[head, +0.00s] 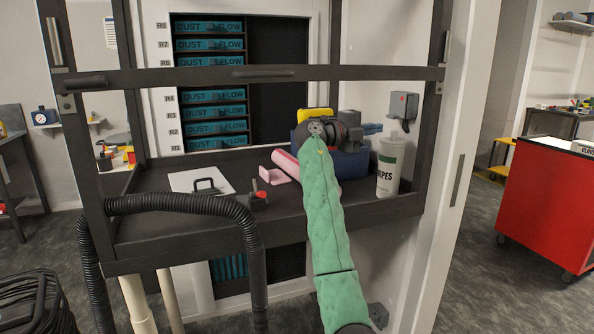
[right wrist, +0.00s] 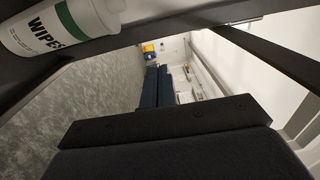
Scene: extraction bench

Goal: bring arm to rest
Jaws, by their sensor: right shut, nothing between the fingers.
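My right arm, in a green sleeve, reaches up from the bottom of the head view over the bench shelf (head: 160,232). Its dark wrist is in front of a blue box with a yellow top (head: 314,114). My right gripper (head: 372,128) points to the right, just above and behind the white wipes canister (head: 389,170). The wipes canister also shows at the upper left there (right wrist: 62,25). My left gripper is not in view.
Dark frame posts and a crossbar (head: 250,74) surround the shelf. A black hose (head: 185,203) loops over its front left. A pink part (head: 285,165), a red-knobbed piece (head: 259,198) and a white sheet (head: 190,180) lie on it. A red cabinet (head: 545,205) stands right, past open floor.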

